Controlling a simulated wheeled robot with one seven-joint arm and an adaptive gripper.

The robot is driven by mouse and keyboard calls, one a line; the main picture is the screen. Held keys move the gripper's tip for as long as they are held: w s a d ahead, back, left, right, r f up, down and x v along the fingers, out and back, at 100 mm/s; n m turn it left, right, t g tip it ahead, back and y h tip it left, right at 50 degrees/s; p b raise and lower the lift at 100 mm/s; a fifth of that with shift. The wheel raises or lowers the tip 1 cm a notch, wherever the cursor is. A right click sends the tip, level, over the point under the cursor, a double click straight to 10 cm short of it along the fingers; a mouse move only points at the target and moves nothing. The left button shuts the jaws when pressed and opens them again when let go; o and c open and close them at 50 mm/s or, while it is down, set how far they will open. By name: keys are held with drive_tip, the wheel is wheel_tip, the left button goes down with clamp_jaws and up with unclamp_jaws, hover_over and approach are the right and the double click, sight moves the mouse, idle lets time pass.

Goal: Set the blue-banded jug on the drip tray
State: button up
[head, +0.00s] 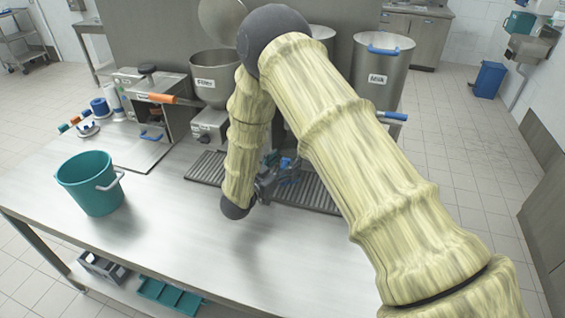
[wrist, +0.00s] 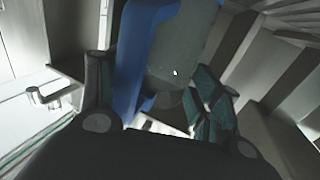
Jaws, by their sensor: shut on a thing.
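In the wrist view, the blue-banded jug (wrist: 185,50) shows as a grey body with a broad blue part (wrist: 138,55) beside it. My gripper (wrist: 158,95) is shut on it, with its dark green-padded fingers on either side of the blue part. In the head view, my gripper (head: 268,183) is beyond my forearm, over the drip tray (head: 312,193). A small blue piece (head: 291,163) shows beside the gripper there. Most of the jug is hidden by my arm. I cannot tell whether it touches the tray's slats. Another slatted part of the tray (head: 206,168) shows left of my arm.
A teal bucket (head: 91,183) stands at the left of the steel table (head: 160,225). Behind the tray are a labelled hopper (head: 214,85) and a tall steel container (head: 378,80) with blue handles. Small bottles and rolls (head: 100,107) stand at the far left. The front table is clear.

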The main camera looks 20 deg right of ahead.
drive_tip(key=shift+f, duration=0.25)
drive_tip(key=o, duration=1.4)
drive_tip(key=shift+r, duration=0.1)
drive_tip(key=shift+r, duration=0.1)
drive_tip(key=shift+s+a, duration=0.1)
drive_tip(key=shift+a, duration=0.1)
drive_tip(key=b+v, duration=0.4)
drive_tip(key=v, duration=0.7)
drive_tip(key=shift+s+a, duration=0.2)
